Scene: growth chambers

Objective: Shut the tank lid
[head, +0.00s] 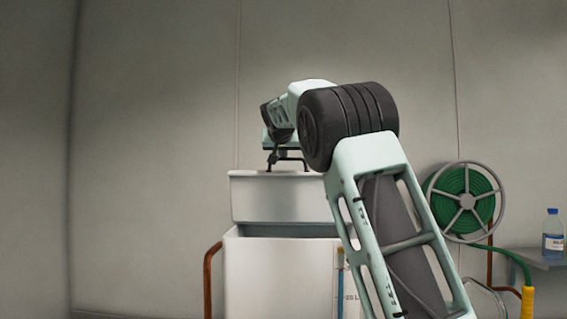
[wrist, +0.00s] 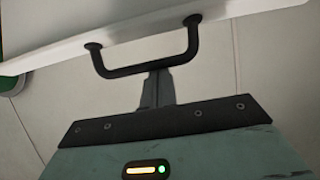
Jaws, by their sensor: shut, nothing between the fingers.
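The white tank (head: 280,275) stands in the middle of the head view, partly behind my arm. Its lid (head: 275,198) is raised, with a dark gap between it and the tank's rim. A black bar handle (head: 291,159) is on the lid's upper edge. My gripper (head: 272,158) is beside the handle. In the wrist view the handle (wrist: 145,67) hangs from the white lid (wrist: 130,18), and my shut, empty fingers (wrist: 158,78) are right at its bar. I cannot tell if they touch it.
A green hose reel (head: 467,201) hangs on the wall at right. A blue-capped bottle (head: 553,235) stands on a grey shelf (head: 540,260) at the far right. A brown pipe (head: 208,280) is left of the tank. The left side looks clear.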

